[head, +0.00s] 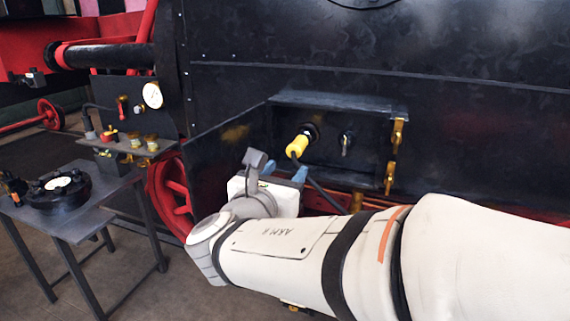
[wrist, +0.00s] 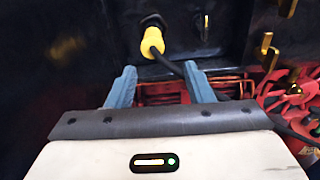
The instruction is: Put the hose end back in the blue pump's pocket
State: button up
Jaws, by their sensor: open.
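A yellow hose end (head: 298,146) with a black hose sits at a dark round socket in a recessed box on the black wall. The hose hangs down to the right behind my arm. In the wrist view the yellow hose end (wrist: 152,42) is just beyond the fingertips, and its black hose runs down and right past the right finger. My gripper (head: 285,172) has blue fingers; it is open, below and in front of the hose end. In the wrist view the gap of my gripper (wrist: 160,75) is empty. I cannot make out a blue pump or its pocket.
A dark switch (head: 346,142) sits right of the socket, and brass latches (head: 397,134) mark the box's right side. At left stand a gauge panel (head: 152,95), a metal table (head: 75,220) with a round black part, and a red wheel (head: 172,195).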

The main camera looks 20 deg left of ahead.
aim_at(293, 152)
jog(key=shift+n+y, duration=0.3)
jog(key=shift+w+a+r, duration=0.1)
jog(key=shift+w, duration=2.1)
jog(key=shift+w+r, duration=0.1)
jog(key=shift+w, duration=2.1)
jog(key=shift+c, duration=0.2)
jog(key=c, duration=0.9)
jog(key=shift+c, duration=0.2)
grip_shut()
jog(key=shift+s, duration=0.15)
jog(key=shift+s+a+b, duration=0.2)
jog(key=shift+s+b, duration=0.2)
jog(key=shift+s, duration=2)
